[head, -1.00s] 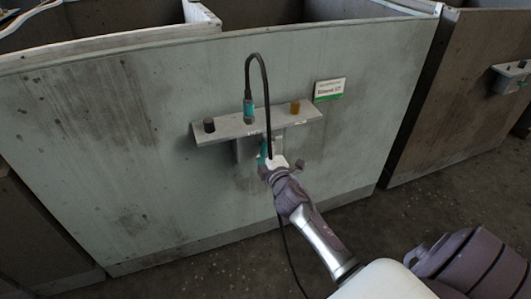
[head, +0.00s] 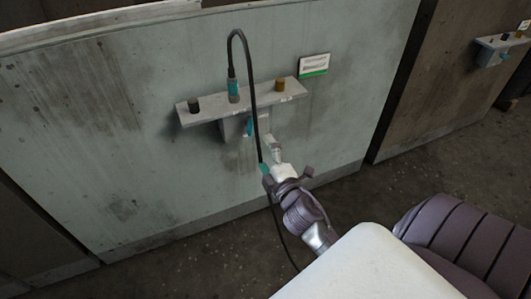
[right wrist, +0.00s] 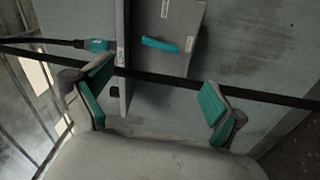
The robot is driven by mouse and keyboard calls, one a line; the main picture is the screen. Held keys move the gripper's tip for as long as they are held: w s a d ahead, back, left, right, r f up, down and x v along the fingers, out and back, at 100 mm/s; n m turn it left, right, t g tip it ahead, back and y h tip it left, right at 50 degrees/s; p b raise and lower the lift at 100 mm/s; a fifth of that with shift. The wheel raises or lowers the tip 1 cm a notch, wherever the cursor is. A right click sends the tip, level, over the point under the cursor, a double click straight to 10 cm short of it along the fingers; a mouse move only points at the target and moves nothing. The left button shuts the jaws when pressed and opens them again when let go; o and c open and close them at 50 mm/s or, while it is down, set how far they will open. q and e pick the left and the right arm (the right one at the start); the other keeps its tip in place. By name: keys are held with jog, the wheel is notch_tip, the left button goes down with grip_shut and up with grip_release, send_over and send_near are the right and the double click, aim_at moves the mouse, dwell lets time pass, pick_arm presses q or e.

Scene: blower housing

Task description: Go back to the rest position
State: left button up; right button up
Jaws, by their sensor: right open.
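My right gripper (head: 268,158) is open in front of and below a grey shelf bracket (head: 212,111) on the pale housing wall. In the right wrist view, my right gripper (right wrist: 155,92) has its teal finger pads wide apart. A black cable (right wrist: 155,78) crosses the view in front of the bracket plate; whether it touches the fingers I cannot tell. In the head view the black cable (head: 251,85) loops up from a teal connector (head: 233,90) on the shelf and hangs down past the gripper. A teal handle (right wrist: 160,45) sits on the plate under the shelf. My left gripper is not visible.
The shelf also bears a dark knob (head: 194,104) and a brass-coloured knob (head: 280,86). A white and green label (head: 314,65) is on the pale wall (head: 110,140). A brown housing (head: 425,100) with a similar bracket (head: 500,45) stands at the right. Floor is open in front.

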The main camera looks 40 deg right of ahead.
dwell(0.3)
